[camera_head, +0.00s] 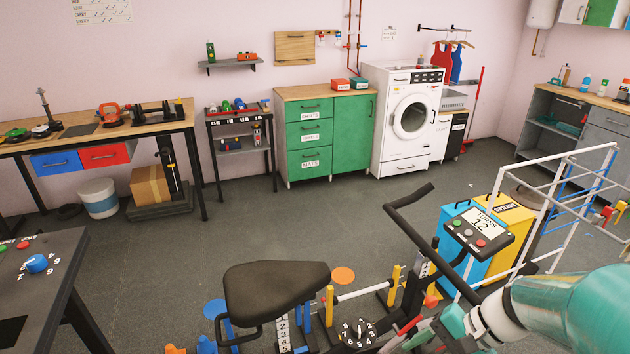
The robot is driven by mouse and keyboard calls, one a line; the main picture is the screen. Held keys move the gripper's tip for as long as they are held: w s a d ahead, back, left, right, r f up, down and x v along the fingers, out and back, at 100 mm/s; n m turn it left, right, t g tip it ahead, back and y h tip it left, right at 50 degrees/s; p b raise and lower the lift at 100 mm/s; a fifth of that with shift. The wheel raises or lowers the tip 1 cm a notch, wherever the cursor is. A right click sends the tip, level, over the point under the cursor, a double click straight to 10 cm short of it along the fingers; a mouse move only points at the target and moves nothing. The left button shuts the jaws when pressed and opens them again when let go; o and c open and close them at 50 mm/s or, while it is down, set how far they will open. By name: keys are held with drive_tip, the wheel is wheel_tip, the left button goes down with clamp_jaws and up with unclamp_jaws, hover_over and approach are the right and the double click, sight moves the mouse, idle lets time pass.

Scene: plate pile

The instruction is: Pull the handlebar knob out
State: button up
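An exercise bike stands at the bottom centre, with a black saddle (275,289), black handlebars (408,222) and a console (478,232) reading 12. The handlebar post (413,288) drops below the bars. Small red and yellow parts sit around its foot; I cannot tell for sure which is the handlebar knob. My arm enters from the lower right. My gripper (432,336) is low beside the foot of the post, at the bottom edge. Its fingers are small and partly cut off, so I cannot tell whether they are open or touch anything.
A white tubular rack (546,205) and a yellow and blue box (489,238) stand right of the bike. A dark table (52,275) is at the lower left. Green cabinets (326,132) and a washing machine (407,120) line the back wall. The middle floor is clear.

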drive_tip(key=s+a+r+n+t+h, duration=0.2)
drive_tip(key=r+n+h, duration=0.1)
drive_tip(key=r, duration=0.3)
drive_tip(key=s+a+r+n+t+h, duration=0.2)
drive_tip(key=a+r+n+h, duration=0.1)
drive_tip(key=r+n+h, duration=0.1)
wheel_tip(320, 180, up, 3)
drive_tip(key=shift+f+n+t, duration=0.2)
drive_tip(key=shift+n+t, duration=0.2)
drive_tip(key=shift+n, duration=0.4)
